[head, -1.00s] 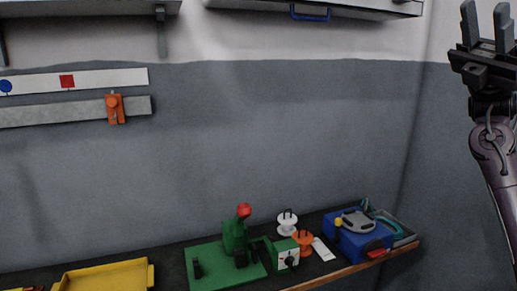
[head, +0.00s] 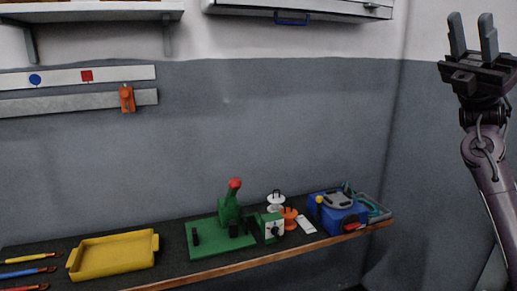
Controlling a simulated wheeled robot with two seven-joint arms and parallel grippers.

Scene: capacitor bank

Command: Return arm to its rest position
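My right gripper (head: 473,36) is raised at the upper right of the head view, with its fingers pointing up. Its two fingers are apart with nothing between them. My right arm comes up from the lower right edge, clear of the bench and in front of the grey wall. My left gripper is not in the view.
A dark bench (head: 184,264) runs along the wall. On it are a yellow tray (head: 113,256), a green press with a red knob (head: 230,213) and a blue box (head: 334,218). An orange clip (head: 127,98) sits on the lower wall rail. A shelf (head: 90,12) and a cabinet (head: 300,8) are above.

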